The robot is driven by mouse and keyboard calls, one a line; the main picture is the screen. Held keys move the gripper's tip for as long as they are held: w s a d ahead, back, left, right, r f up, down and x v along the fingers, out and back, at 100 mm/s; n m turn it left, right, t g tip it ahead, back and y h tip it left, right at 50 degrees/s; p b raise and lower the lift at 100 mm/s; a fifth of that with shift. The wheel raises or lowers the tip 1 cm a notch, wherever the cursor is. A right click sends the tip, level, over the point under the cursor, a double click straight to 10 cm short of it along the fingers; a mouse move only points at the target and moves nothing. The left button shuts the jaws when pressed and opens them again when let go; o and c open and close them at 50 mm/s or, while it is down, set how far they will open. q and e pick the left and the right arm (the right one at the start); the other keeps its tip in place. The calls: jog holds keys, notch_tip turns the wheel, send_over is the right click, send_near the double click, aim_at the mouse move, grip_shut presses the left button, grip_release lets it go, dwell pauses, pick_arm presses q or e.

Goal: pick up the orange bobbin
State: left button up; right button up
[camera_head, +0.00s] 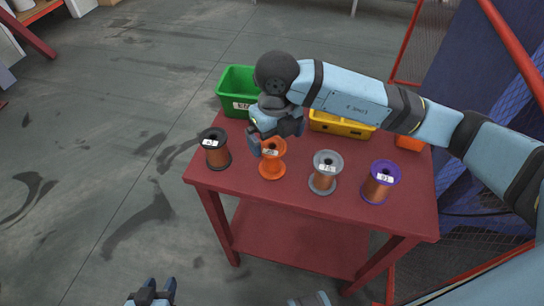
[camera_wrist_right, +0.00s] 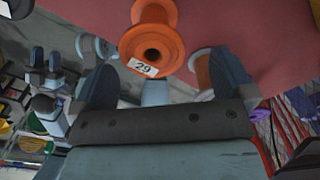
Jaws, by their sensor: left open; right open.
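My left gripper (camera_head: 152,290) is open and empty at the bottom edge of the head view, low and away from the table.
On the red table (camera_head: 300,203) a black bobbin (camera_head: 216,148) stands left, a grey bobbin (camera_head: 325,172) and a purple bobbin (camera_head: 381,181) right. Behind are a green bin (camera_head: 236,103), a yellow bin (camera_head: 340,126) and an orange bin (camera_head: 409,143). Mesh fencing stands right; floor at left is clear.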

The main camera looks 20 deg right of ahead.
aim_at(272, 154)
jog(key=shift+w+a+f, duration=0.1)
jog(key=shift+a+f, duration=0.1)
jog(key=shift+f, duration=1.3)
jog(key=shift+w+a+f, duration=0.1)
jog(key=shift+a+f, duration=0.1)
jog(key=shift+f, duration=1.3)
jog(key=c, duration=1)
